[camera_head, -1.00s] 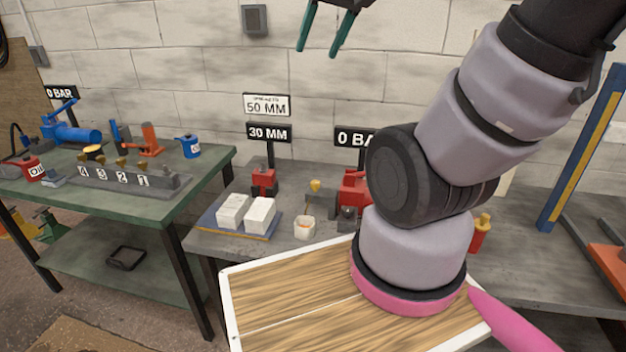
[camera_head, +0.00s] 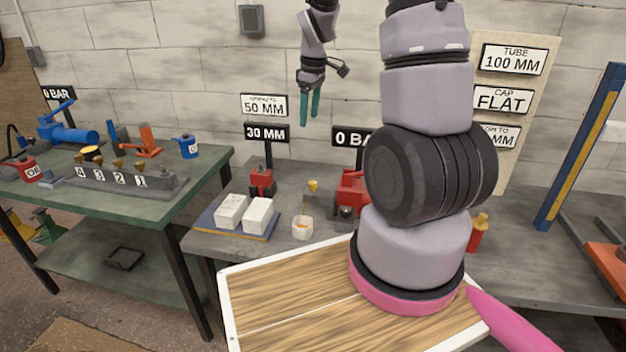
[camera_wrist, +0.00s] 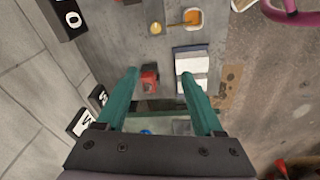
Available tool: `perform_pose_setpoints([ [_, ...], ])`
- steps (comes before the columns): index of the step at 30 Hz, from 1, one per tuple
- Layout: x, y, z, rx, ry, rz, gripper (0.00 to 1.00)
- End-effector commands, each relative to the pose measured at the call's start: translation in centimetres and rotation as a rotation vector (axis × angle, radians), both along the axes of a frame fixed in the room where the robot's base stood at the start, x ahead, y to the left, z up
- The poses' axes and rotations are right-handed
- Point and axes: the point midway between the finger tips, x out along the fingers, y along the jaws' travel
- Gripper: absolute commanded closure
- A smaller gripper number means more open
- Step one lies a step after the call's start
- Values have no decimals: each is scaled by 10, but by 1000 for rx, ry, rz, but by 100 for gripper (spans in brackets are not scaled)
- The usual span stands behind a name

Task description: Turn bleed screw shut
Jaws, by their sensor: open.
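A small brass-yellow knob (camera_head: 313,186), which may be the bleed screw, stands on the grey bench beside the red pump body (camera_head: 352,192). The knob also shows near the top of the wrist view (camera_wrist: 155,28). I cannot tell whether it is turned shut. A white cup (camera_head: 302,229) with something orange in it is close by. My gripper (camera_head: 310,121) has green fingers and hangs high above the back of the bench, clear of the knob. In the wrist view its fingers (camera_wrist: 160,74) are apart with nothing between them.
Two white blocks (camera_head: 244,213) lie on a blue tray left of the cup. A small red jack (camera_head: 262,183) and the 30 MM sign (camera_head: 267,133) stand behind. The 0 BAR sign (camera_head: 350,138) stands by the red pump. The green table (camera_head: 205,172) is at left.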

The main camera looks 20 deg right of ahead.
Motion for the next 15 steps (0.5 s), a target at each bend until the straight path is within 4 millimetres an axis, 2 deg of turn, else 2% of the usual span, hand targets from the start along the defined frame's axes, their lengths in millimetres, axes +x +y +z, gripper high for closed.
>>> perform_pose_setpoints([
  [1,5,-3,-21,-11,26,46,31],
  [7,20,-14,-87,-45,98,232,31],
  [12,24,-20,-120,-57,130,329,31],
  [15,25,-21,-129,-60,137,353,31],
])
